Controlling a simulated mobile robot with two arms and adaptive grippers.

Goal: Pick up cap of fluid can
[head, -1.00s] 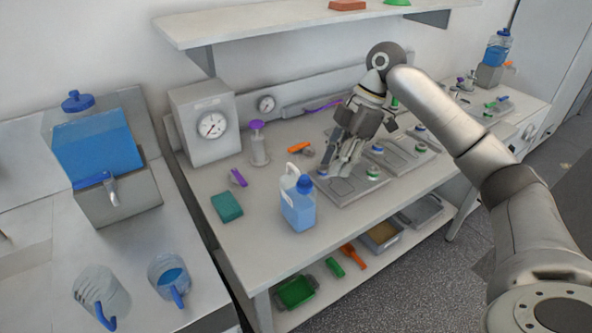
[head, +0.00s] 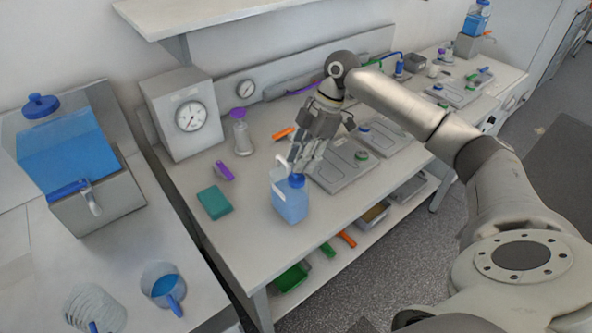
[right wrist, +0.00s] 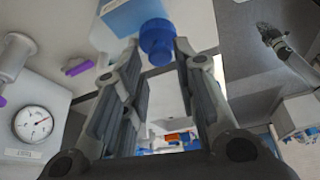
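The fluid can (head: 290,204) is a translucent jug with blue liquid and a white handle, upright near the front of the middle bench. Its blue cap (head: 297,181) is on top and partly hidden by my gripper. My right gripper (head: 300,166) is just above the cap, pointing down. In the right wrist view the blue cap (right wrist: 157,36) shows at the fingertips, roughly between the two spread fingers, with a gap around it. The can's body (right wrist: 132,14) shows beyond it. The right gripper is open and empty. My left gripper is in neither view.
A grey tray (head: 334,178) lies right of the can. A teal block (head: 214,203) and a purple item (head: 224,170) lie to its left. A dial gauge box (head: 186,118) stands behind. The bench's front edge is close to the can.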

